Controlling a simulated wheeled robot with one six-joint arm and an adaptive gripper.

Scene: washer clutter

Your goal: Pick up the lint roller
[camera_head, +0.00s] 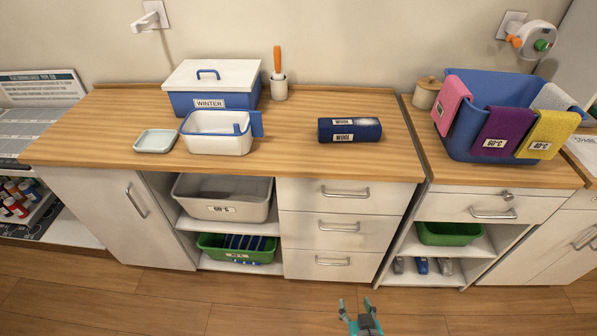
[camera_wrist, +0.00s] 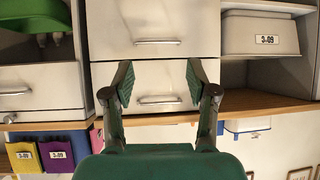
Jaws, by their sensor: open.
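What looks like the lint roller, an orange handle (camera_head: 277,60) rising upright from a short whitish cylinder (camera_head: 279,91), stands at the back of the wooden counter (camera_head: 300,160). It is just right of the lidded WINTER box (camera_head: 211,87). I cannot tell whether the cylinder is its roll or a holder. My gripper (camera_head: 356,304) is low in front of the drawers, far from the handle, open and empty. In the wrist view my gripper's (camera_wrist: 160,80) fingers are spread before the drawer fronts, and the handle is not seen.
A white-and-blue tub (camera_head: 217,134), a pale dish (camera_head: 155,141) and a dark blue WOOL roll (camera_head: 349,130) lie on the counter. A blue basket (camera_head: 471,126) with coloured cloths stands right. Drawer handles (camera_head: 345,193) stick out. Counter between tub and roll is clear.

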